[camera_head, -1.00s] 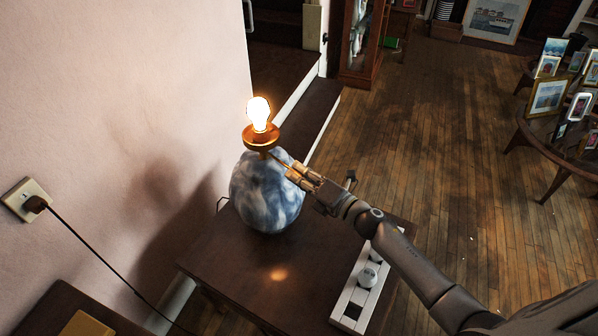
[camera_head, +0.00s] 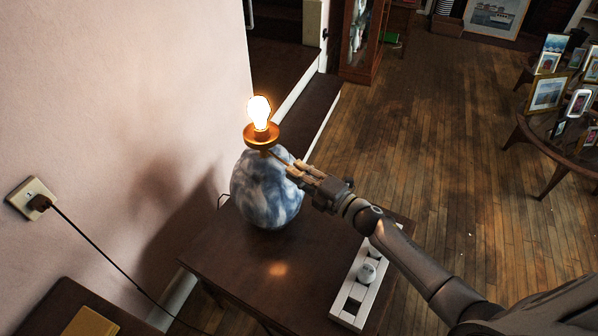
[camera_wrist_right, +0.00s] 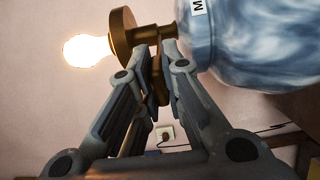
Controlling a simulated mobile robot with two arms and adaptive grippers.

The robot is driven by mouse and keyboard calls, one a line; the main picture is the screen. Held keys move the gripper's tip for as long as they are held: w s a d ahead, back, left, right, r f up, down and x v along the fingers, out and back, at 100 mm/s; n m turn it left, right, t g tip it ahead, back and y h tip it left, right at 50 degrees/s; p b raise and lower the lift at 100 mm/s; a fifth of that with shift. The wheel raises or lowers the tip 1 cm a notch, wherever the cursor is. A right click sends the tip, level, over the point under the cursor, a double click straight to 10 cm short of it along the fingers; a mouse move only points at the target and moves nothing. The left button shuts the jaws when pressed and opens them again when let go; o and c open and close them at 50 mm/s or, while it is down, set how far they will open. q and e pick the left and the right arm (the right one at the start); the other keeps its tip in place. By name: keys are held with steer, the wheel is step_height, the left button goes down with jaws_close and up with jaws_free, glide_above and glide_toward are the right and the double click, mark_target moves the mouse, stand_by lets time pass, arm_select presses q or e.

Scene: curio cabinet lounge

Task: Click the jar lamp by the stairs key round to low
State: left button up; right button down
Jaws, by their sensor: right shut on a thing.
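The jar lamp (camera_head: 265,188) is a round blue-and-white marbled jar with a brass fitting (camera_head: 261,137) and a bare, brightly lit bulb (camera_head: 259,112). It stands upright on a dark wooden table. My right gripper (camera_head: 293,168) reaches in from the right at the lamp's neck, just below the brass disc. In the right wrist view, its fingers (camera_wrist_right: 155,52) are closed around a small brass part, the key (camera_wrist_right: 158,86), between the bulb (camera_wrist_right: 87,49) and the jar (camera_wrist_right: 262,45). The fingertips partly hide the key. My left gripper is not in view.
The dark table (camera_head: 235,257) also bears a white slotted tray (camera_head: 347,318) with a pale round thing in it. A wall socket (camera_head: 32,198) with a plugged cord is at left. Steps (camera_head: 308,112) rise behind the lamp. A table of framed pictures (camera_head: 548,145) stands right.

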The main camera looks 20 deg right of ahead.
steer(key=c, duration=1.5)
jaws_free()
steer(key=shift+c, duration=0.2)
steer(key=v, duration=1.2)
steer(key=shift+f, duration=0.1)
